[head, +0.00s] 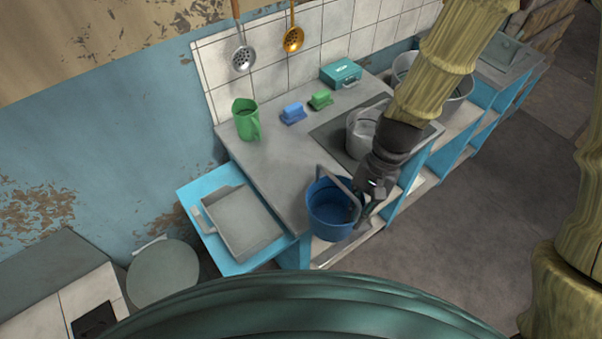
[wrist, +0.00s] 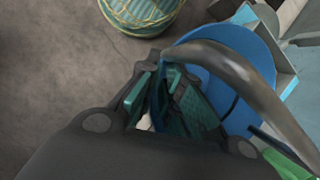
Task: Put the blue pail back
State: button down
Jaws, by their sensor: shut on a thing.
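The blue pail (head: 328,222) is at the front corner of the grey counter, with its open top facing up and its grey handle raised. My gripper (head: 361,212) is at the pail's right side and is shut on its rim or wall. In the wrist view the blue pail (wrist: 225,60) fills the upper right, its handle arcing across it. The gripper's green-padded fingers (wrist: 170,100) close on the pail's edge there. Whether the pail touches the counter or hangs beside its edge I cannot tell.
A green jug (head: 246,120), a blue block (head: 293,113), a green block (head: 320,99) and a teal box (head: 341,73) stand on the counter (head: 275,165). A grey pot (head: 361,132) is behind my arm. An open drawer (head: 210,240) holding a grey tray juts out at left.

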jog(key=shift+w+a+f+p, duration=0.8)
jog(key=shift+w+a+p, duration=0.55)
jog(key=shift+w, duration=0.9)
jog(key=shift+w+a+f+p, duration=0.75)
jog(key=shift+w+a+p, duration=0.55)
jog(key=shift+w, duration=1)
jog(key=shift+w+a+f+p, duration=0.8)
jog(key=shift+w+a+p, duration=0.55)
jog(key=shift+w, duration=0.9)
jog(key=shift+a+f+b, duration=0.15)
jog(key=shift+b, duration=0.15)
jog(key=c, duration=1.6)
grip_release()
jog(key=shift+r, duration=0.2)
jog(key=b+v, duration=0.4)
jog(key=v, duration=0.8)
